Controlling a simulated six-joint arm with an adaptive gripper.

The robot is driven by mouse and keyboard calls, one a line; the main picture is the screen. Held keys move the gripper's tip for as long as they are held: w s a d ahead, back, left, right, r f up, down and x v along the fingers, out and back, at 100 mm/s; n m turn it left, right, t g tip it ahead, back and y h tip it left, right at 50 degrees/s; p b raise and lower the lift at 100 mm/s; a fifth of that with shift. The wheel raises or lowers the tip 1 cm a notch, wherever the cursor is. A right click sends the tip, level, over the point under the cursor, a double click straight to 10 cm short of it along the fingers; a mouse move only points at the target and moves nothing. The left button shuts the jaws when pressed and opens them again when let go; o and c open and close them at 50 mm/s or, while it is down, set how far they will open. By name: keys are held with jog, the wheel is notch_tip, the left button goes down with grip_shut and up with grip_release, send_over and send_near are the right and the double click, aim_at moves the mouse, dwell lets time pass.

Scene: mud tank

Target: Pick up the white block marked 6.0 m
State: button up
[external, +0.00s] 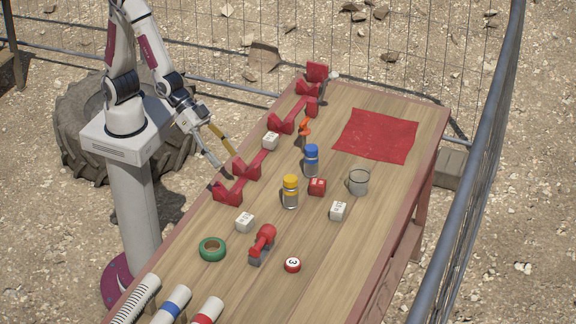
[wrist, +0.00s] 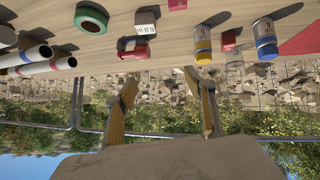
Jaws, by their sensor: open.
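Three white blocks with dark marks are on the wooden table: one near the red rail (external: 270,141), one beside the green tape ring (external: 245,222), and one near the glass cup (external: 339,210). The marks are too small to read in the external view. In the wrist view, the white block near the green ring (wrist: 146,22) shows dark characters upside down, which I cannot read surely. My gripper (external: 231,164) is open and empty above the table's left edge, over the red rail. Its fingers are spread in the wrist view (wrist: 162,76), apart from all blocks.
A yellow-lidded jar (external: 290,192), blue-lidded jar (external: 311,160), red block (external: 317,187) and glass cup (external: 359,182) stand mid-table. A red-handled tool (external: 263,240) and red-white disc (external: 293,265) lie nearer. Tubes (external: 172,304) lie in front. A red cloth (external: 376,136) lies behind.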

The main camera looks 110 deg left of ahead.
jog(key=w+d+f+t, duration=0.1)
jog(key=w+d+f, duration=0.2)
jog(key=f, duration=0.2)
jog(key=t, duration=0.2)
send_near(244, 218)
jog(key=w, duration=0.1)
jog(key=w+r, duration=0.1)
jog(key=shift+w+d+r+y, duration=0.3)
jog(key=shift+w+d+y, duration=0.05)
jog(key=shift+d+y, duration=0.05)
jog(key=shift+s+d+f+m+t, duration=0.1)
jog(key=shift+d+f+m+t, duration=0.1)
jog(key=shift+f, duration=0.25)
jog(key=shift+s+d+f+m+t, duration=0.1)
jog(key=shift+f+m+t, duration=0.1)
jog(key=shift+f, duration=0.2)
jog(key=shift+w, duration=0.1)
jog(key=shift+x, duration=1.3)
jog(key=shift+f, duration=0.1)
jog(key=shift+f, duration=0.1)
jog(key=shift+w+a+f, duration=0.2)
jog(key=shift+w+f, duration=0.95)
jog(key=shift+w, duration=0.1)
jog(key=shift+x, duration=0.9)
